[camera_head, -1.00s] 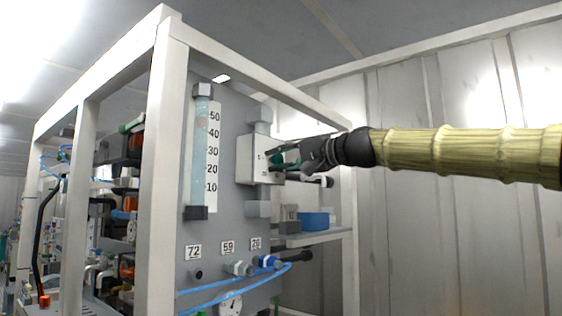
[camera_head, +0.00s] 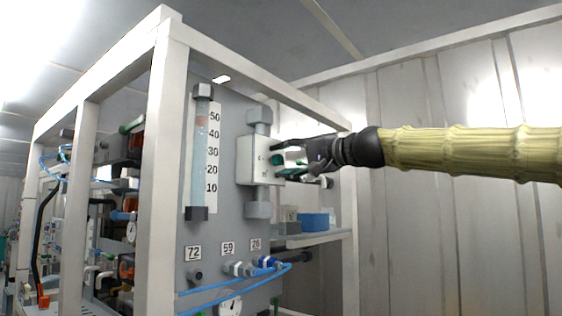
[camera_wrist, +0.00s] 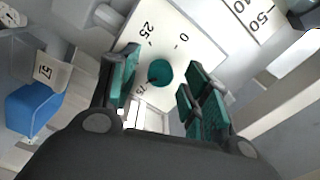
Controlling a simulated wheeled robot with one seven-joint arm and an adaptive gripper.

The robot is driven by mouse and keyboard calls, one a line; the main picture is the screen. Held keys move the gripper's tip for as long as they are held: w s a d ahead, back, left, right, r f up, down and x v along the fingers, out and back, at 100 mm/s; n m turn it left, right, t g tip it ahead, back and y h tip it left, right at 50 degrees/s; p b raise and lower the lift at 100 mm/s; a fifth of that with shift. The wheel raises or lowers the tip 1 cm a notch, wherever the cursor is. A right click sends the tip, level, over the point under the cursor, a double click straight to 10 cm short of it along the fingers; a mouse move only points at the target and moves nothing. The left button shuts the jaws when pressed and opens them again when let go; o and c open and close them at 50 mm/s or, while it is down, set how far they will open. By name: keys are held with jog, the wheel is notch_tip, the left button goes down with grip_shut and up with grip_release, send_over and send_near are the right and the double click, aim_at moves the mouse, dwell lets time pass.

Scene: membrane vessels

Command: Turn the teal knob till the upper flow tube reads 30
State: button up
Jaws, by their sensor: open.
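The teal knob (camera_wrist: 160,73) sits on a white dial plate (camera_wrist: 182,30) marked 0, 25 and 75. In the wrist view it lies between the two green-padded fingers of my gripper (camera_wrist: 163,92), with gaps on both sides. A dark mark on the knob points to the lower left. In the head view my gripper (camera_head: 290,158) is open in front of the white valve box (camera_head: 246,160), partly hiding the knob. The flow tube (camera_head: 199,165) stands left of the box. Its reddish float (camera_head: 201,121) is between 40 and 50 on the scale.
The white frame post (camera_head: 160,180) stands left of the tube. A shelf with a blue bin (camera_head: 315,220) is below my gripper. Numbered tags and blue hoses (camera_head: 225,293) are lower on the panel. Open room lies to the right, before the wall.

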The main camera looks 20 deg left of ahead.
jog(key=v, duration=1)
jog(key=shift+d, duration=0.2)
